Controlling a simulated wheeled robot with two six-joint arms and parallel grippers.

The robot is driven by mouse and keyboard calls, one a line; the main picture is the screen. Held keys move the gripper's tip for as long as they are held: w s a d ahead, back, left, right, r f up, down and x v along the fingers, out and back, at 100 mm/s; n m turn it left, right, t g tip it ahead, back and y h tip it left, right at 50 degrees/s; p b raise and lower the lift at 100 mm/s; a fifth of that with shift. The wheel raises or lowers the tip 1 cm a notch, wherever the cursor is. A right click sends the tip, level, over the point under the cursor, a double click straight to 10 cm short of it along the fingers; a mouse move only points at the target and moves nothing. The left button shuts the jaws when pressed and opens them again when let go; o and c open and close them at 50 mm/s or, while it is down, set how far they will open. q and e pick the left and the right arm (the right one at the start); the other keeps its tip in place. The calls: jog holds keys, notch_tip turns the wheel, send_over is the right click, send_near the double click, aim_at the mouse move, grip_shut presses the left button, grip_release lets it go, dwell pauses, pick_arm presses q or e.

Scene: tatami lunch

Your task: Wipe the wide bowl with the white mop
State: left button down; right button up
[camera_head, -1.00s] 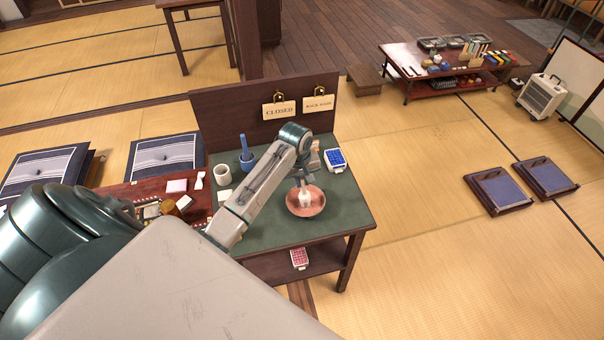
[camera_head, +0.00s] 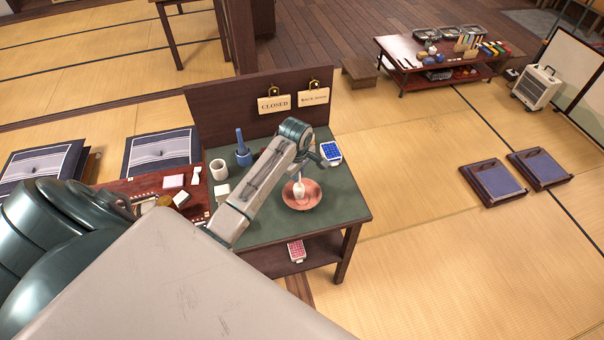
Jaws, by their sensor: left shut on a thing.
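The wide bowl (camera_head: 313,202) is reddish and shallow, on the green-topped table (camera_head: 265,227), right of its middle. The white mop (camera_head: 298,189) has its pale head down inside the bowl; whether it presses on the bottom is hard to tell. My left gripper (camera_head: 300,172) is above the bowl, shut on the mop's handle. My own forearm comes in from the left and partly hides the gripper and handle. My right gripper does not show.
A grey-white cup (camera_head: 219,170) and a blue mortar-like cup (camera_head: 243,158) stand left of my forearm. A blue-keyed calculator (camera_head: 331,152) lies behind the bowl. A dark board with signs (camera_head: 274,104) rises along the table's back. The table's right front is clear.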

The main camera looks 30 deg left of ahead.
pick_arm(q)
jog(key=m, duration=0.4)
jog(key=shift+s+d+h, duration=0.1)
jog(key=shift+h, duration=0.2)
jog(key=m, duration=0.4)
jog(key=shift+d, duration=0.1)
jog(key=m, duration=0.3)
jog(key=m+h, duration=0.1)
jog(key=m, duration=0.1)
jog(key=shift+s+d+m, duration=0.15)
jog(key=shift+m, duration=0.25)
jog(key=n, duration=0.7)
jog(key=shift+y, duration=0.4)
jog(key=n, duration=0.6)
jog(key=shift+w+n+y, duration=0.2)
jog(key=shift+n+y, duration=0.2)
